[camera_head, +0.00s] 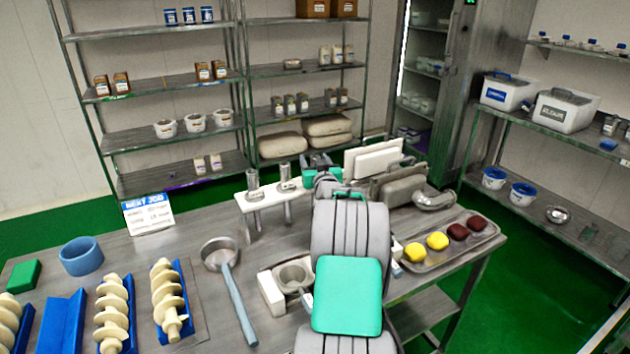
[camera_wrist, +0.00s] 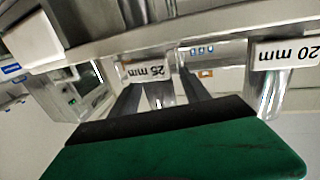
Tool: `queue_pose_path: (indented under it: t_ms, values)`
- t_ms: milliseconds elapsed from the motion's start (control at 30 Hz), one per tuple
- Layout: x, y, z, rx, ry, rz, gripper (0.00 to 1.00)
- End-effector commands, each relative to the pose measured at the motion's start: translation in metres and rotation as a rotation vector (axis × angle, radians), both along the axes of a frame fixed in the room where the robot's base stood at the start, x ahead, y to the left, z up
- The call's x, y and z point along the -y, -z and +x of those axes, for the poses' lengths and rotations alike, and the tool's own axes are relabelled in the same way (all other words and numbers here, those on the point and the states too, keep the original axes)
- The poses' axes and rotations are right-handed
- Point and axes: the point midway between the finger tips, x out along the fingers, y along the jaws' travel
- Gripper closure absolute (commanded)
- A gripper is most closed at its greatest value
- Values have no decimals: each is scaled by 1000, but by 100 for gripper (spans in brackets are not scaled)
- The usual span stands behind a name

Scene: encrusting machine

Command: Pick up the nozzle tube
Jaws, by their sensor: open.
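A white stand (camera_head: 268,198) on the table holds two metallic nozzle tubes, a left one (camera_head: 253,180) and a right one (camera_head: 286,172). In the wrist view, which looks upside down, a tube (camera_wrist: 158,94) by the "25 mm" label shows between the two dark fingers of my gripper (camera_wrist: 157,76). Another tube (camera_wrist: 268,92) by the "20 mm" label is to the right, outside the fingers. My gripper is open; I cannot tell whether a finger touches the tube. In the head view, my arm partly hides the gripper beside the stand's right end.
A ladle-like tool (camera_head: 228,275) and a job sign (camera_head: 147,213) are on the table left of the stand. A metal block with a cup (camera_head: 292,276) is close to my arm. A tray (camera_head: 458,249) of yellow and dark red pieces is at right.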

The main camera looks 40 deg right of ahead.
Motion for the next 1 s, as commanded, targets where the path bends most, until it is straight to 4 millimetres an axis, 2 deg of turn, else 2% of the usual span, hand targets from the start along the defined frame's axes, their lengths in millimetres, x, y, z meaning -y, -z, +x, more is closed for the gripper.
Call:
queue_pose_path:
  t_ms: [267, 900, 1000]
  values:
    - [1, 1, 5, 0, -2, 0, 47]
    - [0, 1, 5, -1, -4, 1, 100]
    - [0, 1, 5, -1, -4, 1, 100]
